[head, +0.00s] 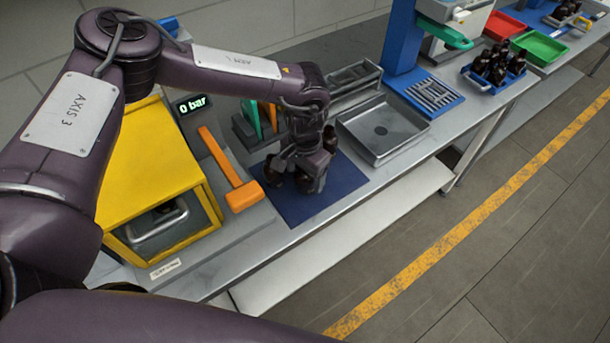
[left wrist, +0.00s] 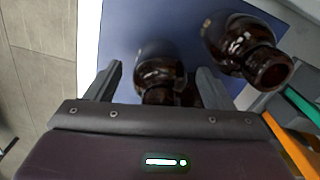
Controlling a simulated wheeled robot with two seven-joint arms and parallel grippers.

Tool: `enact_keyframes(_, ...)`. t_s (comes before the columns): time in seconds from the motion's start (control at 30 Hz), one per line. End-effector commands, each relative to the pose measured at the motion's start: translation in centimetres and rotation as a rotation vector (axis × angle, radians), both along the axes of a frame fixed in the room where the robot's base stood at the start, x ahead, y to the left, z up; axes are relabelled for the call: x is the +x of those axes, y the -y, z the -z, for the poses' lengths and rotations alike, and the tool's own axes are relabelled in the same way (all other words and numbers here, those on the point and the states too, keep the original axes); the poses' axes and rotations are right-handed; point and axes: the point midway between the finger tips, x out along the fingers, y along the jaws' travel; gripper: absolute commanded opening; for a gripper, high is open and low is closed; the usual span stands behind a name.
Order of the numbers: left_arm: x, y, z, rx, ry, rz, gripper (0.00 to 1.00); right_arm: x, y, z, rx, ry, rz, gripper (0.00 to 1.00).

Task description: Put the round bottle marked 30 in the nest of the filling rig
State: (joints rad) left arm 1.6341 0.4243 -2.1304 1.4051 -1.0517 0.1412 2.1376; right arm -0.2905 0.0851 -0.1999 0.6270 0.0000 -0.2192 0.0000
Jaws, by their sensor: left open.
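My left gripper (head: 303,182) is open, low over the blue mat (head: 318,207) on the bench. In the left wrist view the open gripper (left wrist: 157,82) has an amber bottle (left wrist: 160,75) with a dark upper part between its fingers, apart from a visible grip. A second amber bottle (left wrist: 240,48) stands right of the fingers, its neck toward the camera. More brown glass shows by the right finger, partly hidden. No mark 30 is readable on either bottle.
A yellow cabinet (head: 150,165) and an orange lever (head: 228,170) beside a "0 bar" display (head: 194,104) stand left of the mat. A metal tray (head: 382,130) lies right of it. Beyond are a blue stand (head: 402,40) and a blue rack of dark bottles (head: 495,68).

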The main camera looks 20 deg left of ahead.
Motion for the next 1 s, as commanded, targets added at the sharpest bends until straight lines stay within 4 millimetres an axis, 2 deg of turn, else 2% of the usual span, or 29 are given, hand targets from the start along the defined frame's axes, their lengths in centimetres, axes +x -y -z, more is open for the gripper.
enact_keyframes(0.03, 0.0, 0.0, 0.0, 0.000, 0.000, 0.000, 0.74, 0.0, 0.0, 0.0, 0.000, 0.000, 0.000, 0.36)
enact_keyframes(0.4, 0.0, 0.0, 0.0, 0.000, 0.000, 0.000, 0.26, -1.4, -0.7, 0.2, 0.007, -0.020, 0.003, 0.36)
enact_keyframes(0.47, 0.0, 0.0, -0.1, 0.000, 0.000, 0.000, 0.21, -1.4, -0.7, 0.2, 0.008, -0.020, 0.004, 0.36)
enact_keyframes(0.77, 0.1, 0.0, -0.5, 0.000, 0.001, -0.001, 0.21, -1.4, -0.7, 0.3, 0.008, -0.021, 0.003, 0.36)
enact_keyframes(0.87, 0.1, 0.0, -1.3, -0.002, 0.002, -0.002, 0.21, -1.4, -0.6, 0.6, 0.006, -0.021, 0.003, 0.36)
enact_keyframes(1.0, 0.1, 0.0, -3.4, -0.003, 0.004, -0.001, 0.21, -1.3, -0.4, 1.3, 0.004, -0.019, 0.003, 0.36)
